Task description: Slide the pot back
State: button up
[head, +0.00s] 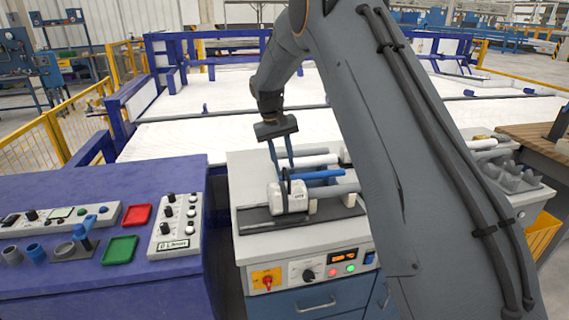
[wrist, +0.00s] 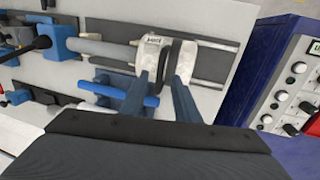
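The likely pot is a white, rounded body (head: 290,197) with a small dark label and a dark upright ring or handle. It sits on a dark rail plate on the white bench, at the left end of a grey pipe. It also shows at the top middle of the wrist view (wrist: 150,50). My gripper (head: 283,174) points down over it with its two blue fingers apart. In the wrist view the fingers (wrist: 170,82) reach to either side of the dark ring. I cannot tell if they press on it. The ring's lower part is hidden.
A blue pipe (head: 318,174) and a white pipe (head: 313,160) lie behind the pot. The bench front has a control panel with a red knob (head: 267,280). A purple table (head: 60,275) with trays and knobs stands left. My arm hides the bench's right part.

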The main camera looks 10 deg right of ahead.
jog(key=shift+d+f, duration=0.2)
jog(key=shift+f, duration=0.8)
jog(key=shift+c, duration=0.2)
grip_shut()
